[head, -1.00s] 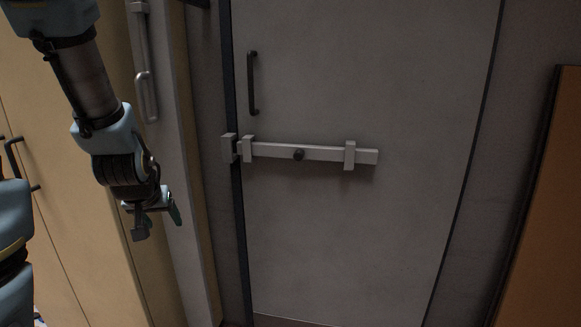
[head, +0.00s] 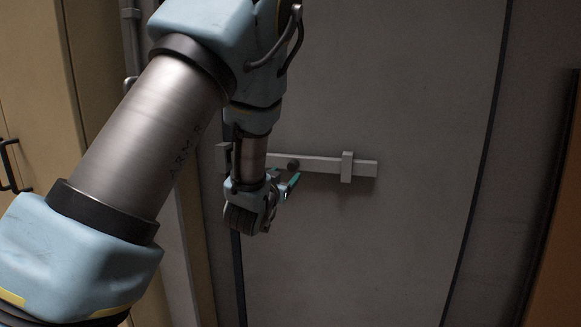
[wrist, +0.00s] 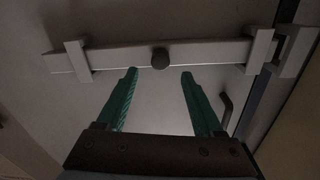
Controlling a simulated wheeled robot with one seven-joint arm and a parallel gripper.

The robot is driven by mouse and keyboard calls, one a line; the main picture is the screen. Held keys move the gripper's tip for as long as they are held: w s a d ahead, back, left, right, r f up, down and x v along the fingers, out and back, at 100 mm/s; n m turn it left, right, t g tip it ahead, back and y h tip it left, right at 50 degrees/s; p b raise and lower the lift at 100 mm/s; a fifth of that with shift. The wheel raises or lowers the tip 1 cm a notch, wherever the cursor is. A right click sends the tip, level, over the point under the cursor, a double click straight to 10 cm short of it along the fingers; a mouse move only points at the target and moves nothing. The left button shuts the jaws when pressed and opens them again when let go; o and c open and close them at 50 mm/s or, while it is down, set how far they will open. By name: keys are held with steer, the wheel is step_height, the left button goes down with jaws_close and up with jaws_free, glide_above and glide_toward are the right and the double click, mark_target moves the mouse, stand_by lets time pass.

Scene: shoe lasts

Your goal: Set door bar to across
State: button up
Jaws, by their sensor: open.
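The pale door bar (head: 325,163) lies level across the grey door, with a dark round knob (head: 293,164) on it. Its right part passes through a bracket (head: 347,168) and sticks out beyond it. The left bracket is hidden by my arm in the head view but shows in the wrist view (wrist: 262,50). A catch (wrist: 296,52) sits on the frame side; I cannot tell whether the bar's end is inside it. My gripper (head: 288,184) is open and empty. In the wrist view its green fingers (wrist: 158,76) point at the knob (wrist: 160,58), one to each side, apparently short of it.
A dark door handle (wrist: 226,108) shows near the right finger in the wrist view. Tan cabinets (head: 28,90) stand at the left and a brown panel (head: 560,240) at the right.

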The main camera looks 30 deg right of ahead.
mark_target(291, 168)
steer(key=p+x, duration=0.1)
steer(key=x, duration=0.5)
steer(key=shift+p, duration=0.3)
steer(key=shift+a, duration=0.1)
jaws_close()
stand_by(1.0)
